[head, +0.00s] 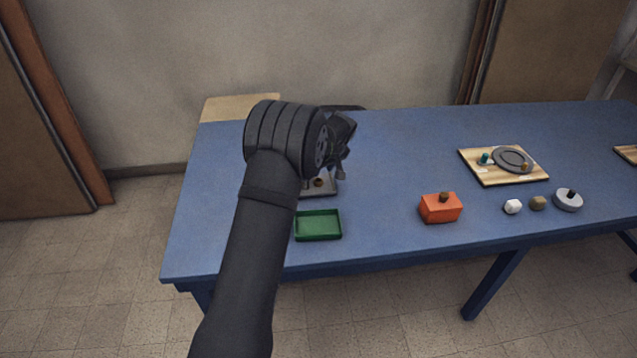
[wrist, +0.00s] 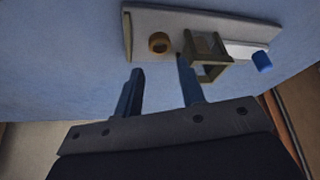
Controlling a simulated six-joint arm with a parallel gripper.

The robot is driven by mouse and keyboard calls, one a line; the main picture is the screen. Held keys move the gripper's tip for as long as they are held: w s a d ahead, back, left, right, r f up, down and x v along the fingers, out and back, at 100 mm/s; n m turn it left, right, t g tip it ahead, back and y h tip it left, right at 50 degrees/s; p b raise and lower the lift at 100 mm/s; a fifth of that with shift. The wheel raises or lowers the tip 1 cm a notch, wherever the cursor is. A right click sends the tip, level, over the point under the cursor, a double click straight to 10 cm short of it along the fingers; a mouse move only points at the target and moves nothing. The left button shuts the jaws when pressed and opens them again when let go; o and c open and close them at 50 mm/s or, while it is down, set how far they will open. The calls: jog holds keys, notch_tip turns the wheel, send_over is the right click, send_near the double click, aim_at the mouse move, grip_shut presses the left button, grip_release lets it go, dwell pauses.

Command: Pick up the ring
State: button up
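The ring is a small brown ring (wrist: 158,43) on a pale board (wrist: 145,22) in the wrist view. In the head view a small brownish round thing, likely the same ring (head: 319,182), shows just below my gripper, partly crowded by the arm. My gripper (wrist: 160,64) is open, its two dark fingers apart with nothing between them. In the wrist view the ring lies just beyond the fingertips, roughly in line with the gap, not touching them as far as I can tell.
A green tray (head: 318,225) sits nearer the table's front edge. An orange block (head: 440,208) and a wooden board (head: 495,180) are to the right. The middle of the blue table is clear.

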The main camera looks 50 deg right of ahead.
aim_at(320, 182)
jog(key=shift+x, duration=3.2)
jog(key=shift+s+a, duration=0.15)
jog(key=c, duration=0.6)
